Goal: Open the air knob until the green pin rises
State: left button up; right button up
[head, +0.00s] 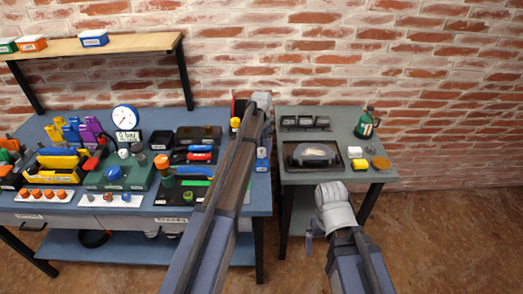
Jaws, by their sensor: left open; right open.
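A green block (135,180) on the blue workbench carries a blue knob (114,172). A white round gauge (125,117) stands behind it, with a small display below. I cannot tell for sure that this blue knob is the air knob. I cannot make out a green pin. My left gripper (262,104) is at the bench's back right corner, right of the green block and apart from it; its fingers are mostly hidden. My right gripper (311,240) hangs low in front of the small grey table, empty and apart from everything.
The blue bench (222,120) holds several tools, knob strips and black trays. A shelf (100,45) with small boxes hangs above. The grey side table (345,112) holds a black tray, a green bottle (367,122) and small blocks. A brick wall stands behind; the floor at right is clear.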

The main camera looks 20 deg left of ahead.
pick_arm(q)
grip_shut()
dwell(0.5)
jog(key=n, duration=0.8)
jog(key=shift+n, duration=0.3)
jog(key=n, duration=0.4)
jog(key=shift+n, duration=2.5)
